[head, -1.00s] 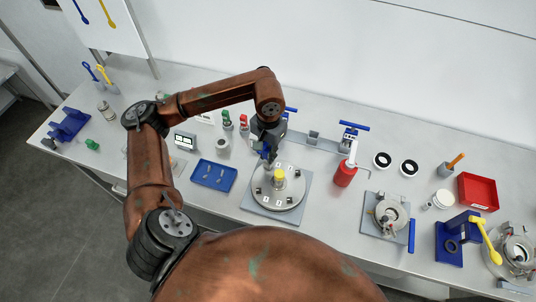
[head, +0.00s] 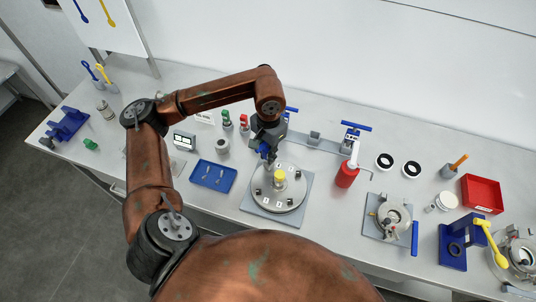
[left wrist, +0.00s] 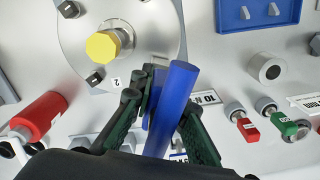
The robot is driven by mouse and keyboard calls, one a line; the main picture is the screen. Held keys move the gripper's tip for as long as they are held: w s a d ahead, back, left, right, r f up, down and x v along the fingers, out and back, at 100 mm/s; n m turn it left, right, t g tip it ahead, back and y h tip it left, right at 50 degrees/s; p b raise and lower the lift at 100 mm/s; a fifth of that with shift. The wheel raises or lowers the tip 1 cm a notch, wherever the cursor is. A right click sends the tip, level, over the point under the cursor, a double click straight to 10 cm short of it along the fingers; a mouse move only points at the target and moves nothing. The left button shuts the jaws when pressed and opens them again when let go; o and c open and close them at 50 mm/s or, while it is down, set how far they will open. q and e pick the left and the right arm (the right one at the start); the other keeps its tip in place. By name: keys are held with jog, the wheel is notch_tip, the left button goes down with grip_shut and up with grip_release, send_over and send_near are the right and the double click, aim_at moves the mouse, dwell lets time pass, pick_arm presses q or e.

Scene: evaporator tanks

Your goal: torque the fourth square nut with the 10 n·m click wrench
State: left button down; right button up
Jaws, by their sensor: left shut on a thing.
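My left gripper (head: 266,155) is shut on a blue-handled wrench; the blue handle (left wrist: 172,108) shows between its dark green fingers in the left wrist view (left wrist: 160,105). It is at the back-left rim of the round grey flange plate (head: 292,203). A yellow hex piece (head: 280,176) stands at the plate's centre. Square nuts sit around the rim, one (left wrist: 95,78) near a "2" label and another (left wrist: 68,9) near the picture's top. The wrench's working end is hidden, so I cannot tell whether it touches a nut. My right gripper is out of view.
A blue tray (head: 213,176) with small parts lies left of the plate. A red bottle (head: 347,175) and a clamp fixture (head: 393,215) stand to the right. A rack with another blue T-handle (head: 357,126) is behind. A red bin (head: 480,193) is further right.

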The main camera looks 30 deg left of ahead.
pick_arm(q)
jog(key=shift+m+b, duration=0.3)
jog(key=shift+b, duration=0.1)
dwell(0.3)
jog(key=shift+m+b, duration=0.8)
jog(key=shift+a+m+b, duration=0.15)
jog(key=shift+m+b, duration=1.1)
jog(key=shift+m, duration=0.15)
dwell(0.8)
jog(key=shift+n, duration=0.3)
jog(key=shift+r, duration=0.1)
jog(key=shift+r+p, duration=1.2)
jog(key=shift+r, duration=2.25)
